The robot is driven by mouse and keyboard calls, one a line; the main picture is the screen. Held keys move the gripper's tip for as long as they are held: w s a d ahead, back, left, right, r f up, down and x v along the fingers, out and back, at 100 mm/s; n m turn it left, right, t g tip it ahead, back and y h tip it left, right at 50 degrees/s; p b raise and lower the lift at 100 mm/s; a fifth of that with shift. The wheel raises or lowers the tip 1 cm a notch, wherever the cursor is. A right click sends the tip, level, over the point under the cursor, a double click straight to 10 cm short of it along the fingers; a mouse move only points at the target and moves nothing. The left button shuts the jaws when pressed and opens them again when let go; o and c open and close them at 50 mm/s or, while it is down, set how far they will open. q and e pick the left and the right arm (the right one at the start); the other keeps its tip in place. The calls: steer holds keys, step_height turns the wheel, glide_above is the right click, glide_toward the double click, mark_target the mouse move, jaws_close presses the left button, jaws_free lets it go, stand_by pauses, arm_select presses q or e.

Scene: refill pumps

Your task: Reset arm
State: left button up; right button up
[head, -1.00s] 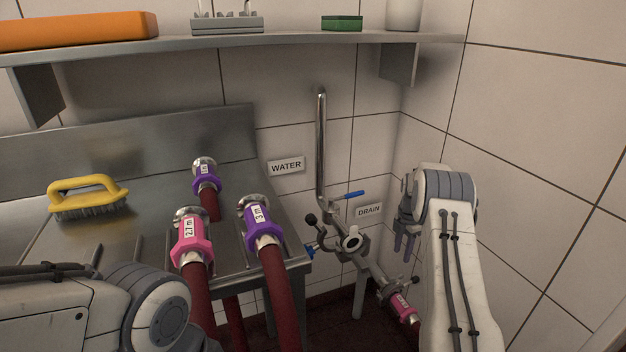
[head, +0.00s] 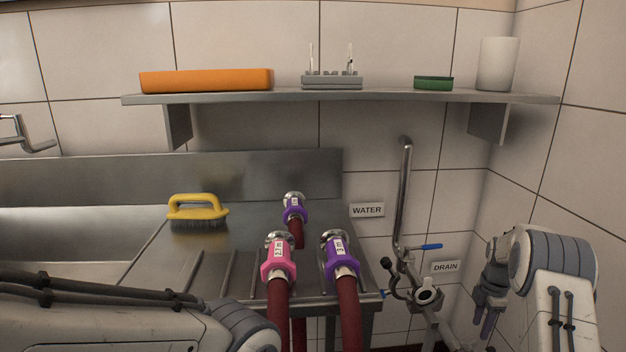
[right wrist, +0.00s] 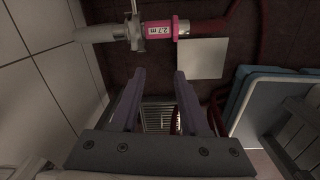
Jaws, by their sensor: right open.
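My right gripper (head: 487,312) hangs at the right of the head view, beside the valve pipework and close to the right wall. In the right wrist view its two purple-grey fingers (right wrist: 159,105) are apart with nothing between them. A pink coupling (right wrist: 158,31) marked 2.7 m, on a pipe with a red hose, lies beyond the fingertips. My left arm (head: 130,318) enters at the lower left of the head view; its gripper is out of frame.
A steel counter (head: 150,262) holds a yellow brush (head: 197,212) and hoses with a pink coupling (head: 279,260) and purple couplings (head: 341,258) (head: 294,209). A water pipe (head: 404,190) with a blue-handled valve (head: 425,247) stands right of it. A shelf (head: 380,97) runs above.

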steer(key=s+a+r+m+t, duration=0.1)
steer(key=s+a+r+m, duration=0.35)
steer(key=a, duration=0.35)
steer(key=s+a+r+m, duration=0.3)
steer(key=a+r+m, duration=0.2)
steer(key=a, duration=0.4)
steer(key=s+a+r+g+y, duration=0.1)
steer(key=s+a+r, duration=0.3)
steer(key=s+a, duration=0.9)
steer(key=s+a+r, duration=0.4)
steer(key=s+a, duration=0.6)
steer(key=s, duration=0.6)
step_height(320, 180, up, 24)
steer(key=p, duration=2.4)
steer(key=shift+w+d+p, duration=0.2)
steer(key=shift+p, duration=0.2)
steer(key=shift+f, duration=0.15)
